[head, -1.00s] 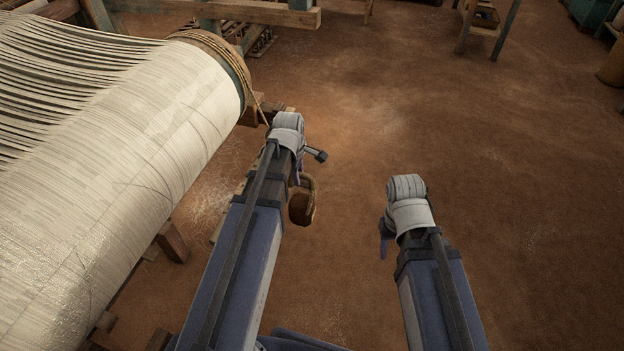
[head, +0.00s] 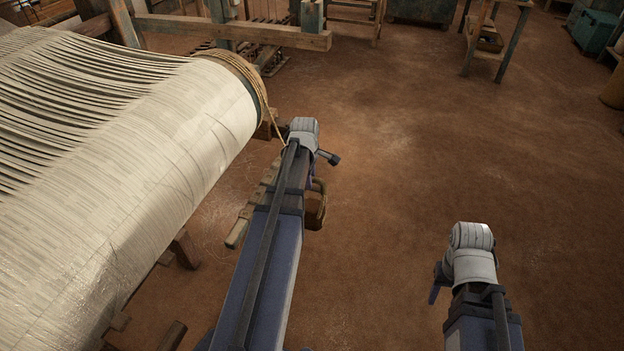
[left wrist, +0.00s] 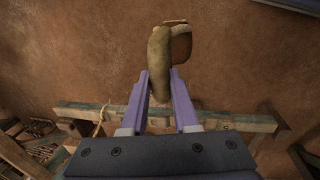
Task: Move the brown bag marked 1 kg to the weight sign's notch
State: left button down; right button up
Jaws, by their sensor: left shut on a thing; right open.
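The brown bag (head: 316,210) hangs beside my left forearm in the head view, partly hidden by it. In the left wrist view the brown bag (left wrist: 159,55) stands between the purple fingers of my left gripper (left wrist: 160,85), which is shut on it. No 1 kg mark is readable. In the head view my left gripper (head: 309,184) is mostly hidden behind its arm. My right gripper (head: 437,285) is open, apart from everything, over bare floor. I cannot make out the weight sign or its notch for certain.
The big warp roll (head: 180,120) fills the left side. A rope (head: 266,100) hangs from its end. A wooden bar (head: 240,220) lies low beside my left arm. A painted wooden beam (left wrist: 225,121) crosses the left wrist view behind the fingers.

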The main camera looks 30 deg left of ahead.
aim_at(325, 181)
pick_arm(q)
jog(key=shift+w+d, duration=0.2)
jog(key=shift+d, duration=0.6)
jog(key=shift+w+d, duration=0.15)
jog(key=shift+d, duration=0.6)
jog(key=shift+w+d, duration=0.2)
jog(key=shift+d, duration=0.6)
jog(key=w+d+r+p, duration=0.1)
jog(key=w+d, duration=0.1)
jog(key=d, duration=0.7)
jog(key=shift+w+d, duration=0.15)
pick_arm(e)
jog(key=shift+r, duration=0.5)
jog(key=shift+a, duration=0.1)
